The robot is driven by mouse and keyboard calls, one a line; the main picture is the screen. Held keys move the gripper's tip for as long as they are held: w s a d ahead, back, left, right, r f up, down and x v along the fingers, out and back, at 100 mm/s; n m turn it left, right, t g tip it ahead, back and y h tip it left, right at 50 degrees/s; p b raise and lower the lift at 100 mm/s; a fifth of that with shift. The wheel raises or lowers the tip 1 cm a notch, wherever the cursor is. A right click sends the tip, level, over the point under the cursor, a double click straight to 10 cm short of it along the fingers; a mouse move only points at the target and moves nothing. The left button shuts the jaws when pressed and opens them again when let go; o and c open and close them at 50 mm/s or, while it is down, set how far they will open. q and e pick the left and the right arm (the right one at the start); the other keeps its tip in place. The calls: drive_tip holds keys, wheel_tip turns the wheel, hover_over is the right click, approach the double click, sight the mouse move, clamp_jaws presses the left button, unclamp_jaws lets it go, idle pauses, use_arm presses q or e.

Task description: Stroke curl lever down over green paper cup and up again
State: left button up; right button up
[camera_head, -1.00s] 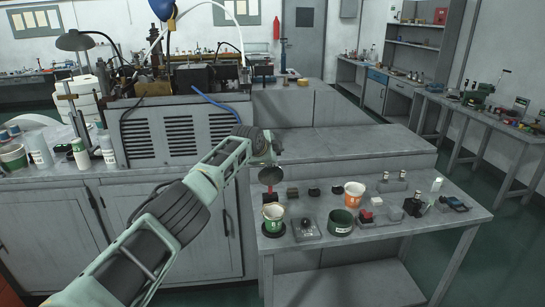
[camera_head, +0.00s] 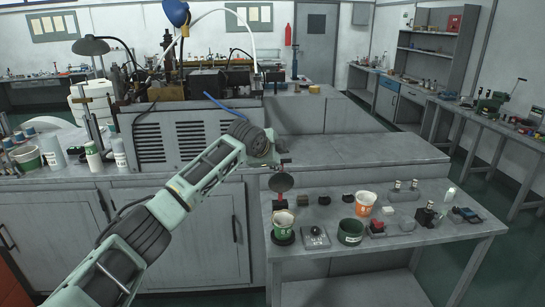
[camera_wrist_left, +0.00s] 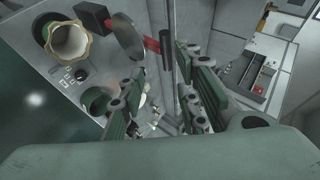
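The green paper cup (camera_head: 283,220) stands upright in a dark round base at the left end of the small grey table. In the left wrist view I look down on its pale wavy rim (camera_wrist_left: 70,45). The curl lever, with a dark round disc (camera_head: 281,182), is raised above and behind the cup, apart from it. The wrist view shows its red bar (camera_wrist_left: 151,44) and dark upright handle (camera_wrist_left: 167,52). My left gripper (camera_wrist_left: 165,95) is open, its green-padded fingers apart near the handle. Whether they touch it I cannot tell. My right gripper is out of view.
A grey plate with small parts (camera_head: 316,238), a dark green ring (camera_head: 350,232) and an orange cup (camera_head: 365,203) stand right of the green cup. A cabinet with a vented machine (camera_head: 180,143) is behind and left. The bench top behind the table is clear.

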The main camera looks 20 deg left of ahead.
use_arm(q)
drive_tip(key=shift+v, duration=2.05)
